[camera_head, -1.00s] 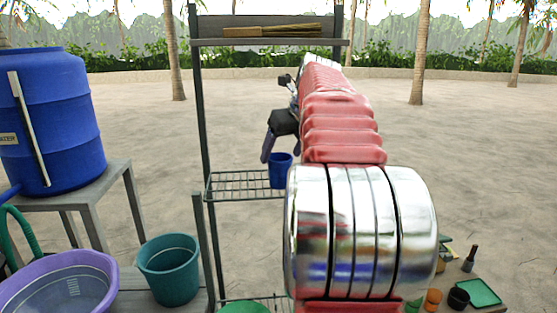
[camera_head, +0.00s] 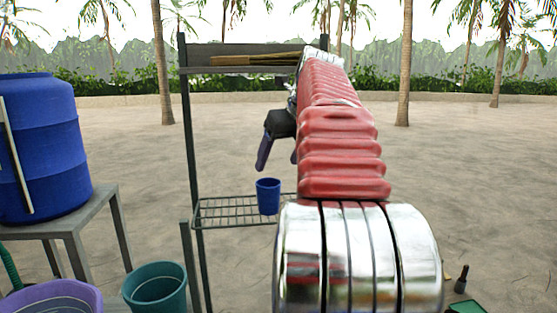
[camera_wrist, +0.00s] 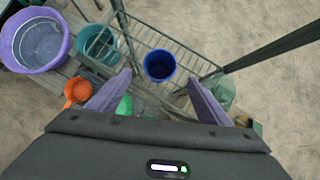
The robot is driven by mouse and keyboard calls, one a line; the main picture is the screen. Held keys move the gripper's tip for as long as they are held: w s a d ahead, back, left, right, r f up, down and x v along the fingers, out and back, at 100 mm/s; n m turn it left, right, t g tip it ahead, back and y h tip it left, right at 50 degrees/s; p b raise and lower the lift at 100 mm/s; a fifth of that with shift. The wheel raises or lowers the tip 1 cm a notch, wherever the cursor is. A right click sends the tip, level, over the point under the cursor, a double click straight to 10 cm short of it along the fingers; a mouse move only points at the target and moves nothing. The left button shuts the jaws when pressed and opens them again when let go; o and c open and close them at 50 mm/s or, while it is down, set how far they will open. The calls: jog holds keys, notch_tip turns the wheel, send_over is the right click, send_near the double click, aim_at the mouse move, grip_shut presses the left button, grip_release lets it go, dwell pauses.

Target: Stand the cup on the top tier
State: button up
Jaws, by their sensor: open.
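The blue cup (camera_head: 268,197) stands upright on a wire tier (camera_head: 225,213) of the dark metal rack. It also shows in the wrist view (camera_wrist: 159,66), where I look down into its mouth. My gripper (camera_head: 279,158) is open, with its purple fingers above the cup's rim. In the wrist view the fingertips (camera_wrist: 160,78) are spread either side of the cup and apart from it. The rack's upper shelf (camera_head: 240,71) is well above this tier and bears a straw brush (camera_head: 255,60). My arm hides the rack's right side in the head view.
A blue water barrel (camera_head: 40,150) stands on a grey table (camera_head: 75,215) at left. A teal bucket (camera_head: 155,285) and a purple basin (camera_head: 50,298) are below. An orange dipper (camera_wrist: 76,92) lies near them in the wrist view. Open sand lies behind the rack.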

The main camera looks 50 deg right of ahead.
dwell(0.4)
jog(key=s+a+f+n+y, duration=0.1)
jog(key=a+f+n, duration=0.4)
jog(key=a+n, duration=0.65)
jog(key=a+f+n, duration=0.4)
jog(key=a+n, duration=0.4)
jog(key=a, duration=0.6)
jog(key=s+a+f+n+y, duration=0.1)
jog(key=s+a+f+n, duration=1.1)
jog(key=n, duration=0.8)
jog(key=a+f, duration=0.3)
jog(key=f, duration=0.1)
jog(key=shift+s+a+f+g, duration=0.2)
jog(key=shift+f+g, duration=0.15)
jog(key=shift+g, duration=0.05)
